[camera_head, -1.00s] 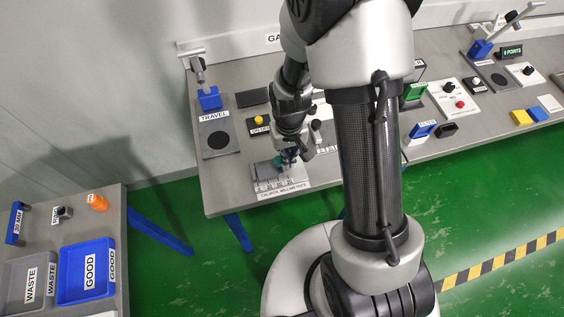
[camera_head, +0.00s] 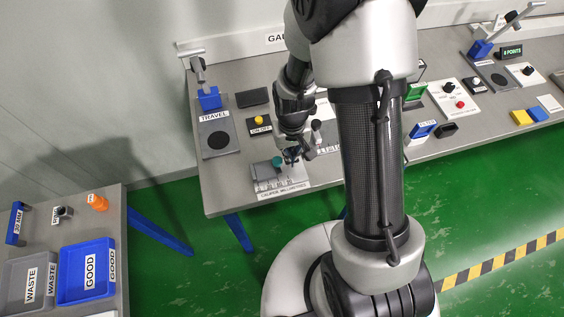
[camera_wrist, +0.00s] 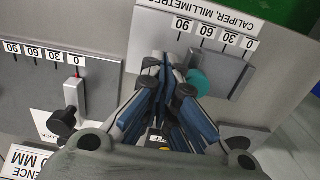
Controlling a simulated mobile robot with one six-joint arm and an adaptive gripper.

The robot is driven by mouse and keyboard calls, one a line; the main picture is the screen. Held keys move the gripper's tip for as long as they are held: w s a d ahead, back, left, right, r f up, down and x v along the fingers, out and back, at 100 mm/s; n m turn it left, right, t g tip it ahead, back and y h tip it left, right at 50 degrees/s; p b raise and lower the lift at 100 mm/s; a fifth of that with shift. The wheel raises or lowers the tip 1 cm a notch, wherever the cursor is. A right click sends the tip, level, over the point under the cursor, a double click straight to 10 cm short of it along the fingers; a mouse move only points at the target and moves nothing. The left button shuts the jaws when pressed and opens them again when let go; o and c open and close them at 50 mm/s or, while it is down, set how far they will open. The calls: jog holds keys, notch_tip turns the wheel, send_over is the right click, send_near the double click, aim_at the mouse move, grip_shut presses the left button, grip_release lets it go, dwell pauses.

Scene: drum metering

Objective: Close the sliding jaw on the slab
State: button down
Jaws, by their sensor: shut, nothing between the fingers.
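The caliper (camera_head: 290,185), labelled in millimetres, lies on the bench below my gripper (camera_head: 292,157). It carries a grey block (camera_head: 263,171) with a teal round piece (camera_head: 277,161) at its edge. In the wrist view the grey block (camera_wrist: 225,72) spans the 60 to 0 marks, and the teal piece (camera_wrist: 198,84) sits beside my fingers, partly hidden by them. My gripper (camera_wrist: 164,66) is shut and empty, its tips near the 90 end of the scale. I cannot tell the slab from the sliding jaw here, nor whether my fingers touch the teal piece.
A second scale with a red mark and a dark knob (camera_wrist: 62,121) lies left in the wrist view. On the bench stand a yellow button box (camera_head: 259,122) and the travel plate (camera_head: 217,138). Blue and grey trays (camera_head: 87,270) are on the lower-left table.

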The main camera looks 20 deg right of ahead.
notch_tip(320, 180, up, 7)
jog(key=p, duration=0.5)
dwell(0.6)
jog(key=s+r+t+b, duration=0.1)
jog(key=s+r, duration=0.1)
jog(key=r, duration=0.6)
jog(key=s+r+t+b, duration=0.1)
jog(key=s+r+b, duration=0.15)
jog(key=r, duration=0.55)
jog(key=s+r+t, duration=0.1)
jog(key=s+r, duration=0.2)
jog(key=s, duration=0.2)
jog(key=s+r+t+b, duration=0.1)
jog(key=s+r, duration=0.2)
jog(key=s, duration=0.3)
jog(key=shift+s+r+t, duration=0.15)
jog(key=shift+r+t, duration=0.1)
jog(key=shift+t, duration=0.05)
